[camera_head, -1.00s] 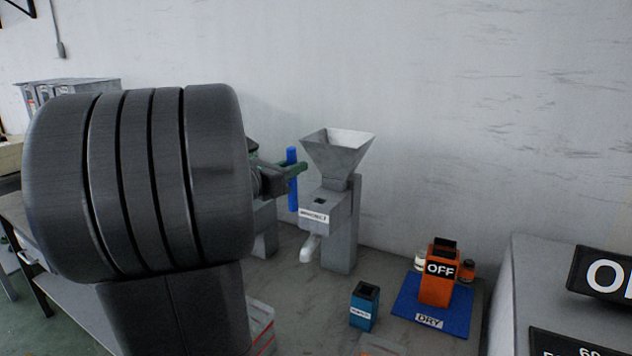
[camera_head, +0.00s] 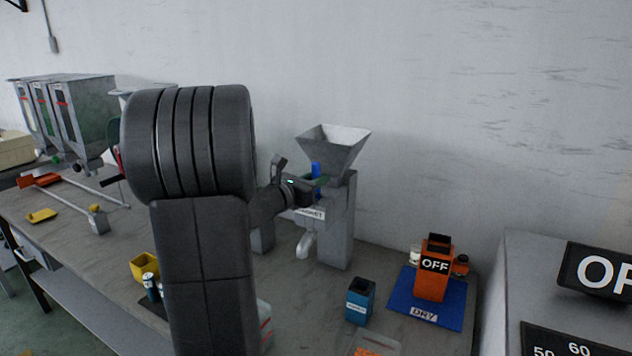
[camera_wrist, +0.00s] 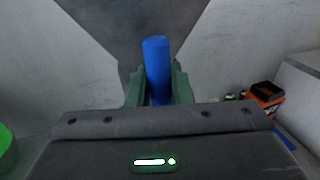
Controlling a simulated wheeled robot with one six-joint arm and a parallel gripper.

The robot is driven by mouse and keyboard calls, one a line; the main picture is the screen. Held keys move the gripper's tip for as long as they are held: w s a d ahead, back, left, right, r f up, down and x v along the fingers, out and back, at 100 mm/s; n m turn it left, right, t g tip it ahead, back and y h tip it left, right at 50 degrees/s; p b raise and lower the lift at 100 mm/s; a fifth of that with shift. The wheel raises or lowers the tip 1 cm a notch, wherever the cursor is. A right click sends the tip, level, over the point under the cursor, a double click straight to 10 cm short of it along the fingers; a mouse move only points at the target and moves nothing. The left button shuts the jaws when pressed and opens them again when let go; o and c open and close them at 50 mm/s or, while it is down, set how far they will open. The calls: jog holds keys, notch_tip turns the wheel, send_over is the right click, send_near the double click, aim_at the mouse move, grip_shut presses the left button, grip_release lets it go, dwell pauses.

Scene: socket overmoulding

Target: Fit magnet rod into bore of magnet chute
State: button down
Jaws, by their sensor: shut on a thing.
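The magnet rod (camera_wrist: 157,62) is blue and stands upright between the two green fingers of my gripper (camera_wrist: 158,88) in the wrist view. My gripper is shut on it. In the head view the rod (camera_head: 316,168) shows just in front of the hopper, with my gripper (camera_head: 316,182) around it. The magnet chute (camera_head: 337,232) is a grey block with a funnel-shaped hopper (camera_head: 334,150) on top and a spout (camera_head: 306,245) below. The rod is over the chute's front block. My gripper hides the bore and the rod's lower end, so I cannot tell whether they touch.
A blue open box (camera_head: 360,302) stands in front of the chute. An orange unit marked OFF (camera_head: 434,272) stands on a blue DRY mat (camera_head: 425,312) to the right. Grey bins (camera_head: 85,115) and a yellow box (camera_head: 144,266) are at left. The wall is close behind.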

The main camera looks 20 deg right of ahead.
jog(key=shift+f+b, duration=0.25)
jog(key=shift+b, duration=0.15)
jog(key=c, duration=1.3)
grip_release()
jog(key=shift+r+p, duration=0.25)
jog(key=shift+p, duration=0.75)
jog(key=b+v, duration=0.4)
jog(key=v, duration=1)
jog(key=shift+w, duration=0.35)
jog(key=shift+a+f, duration=0.15)
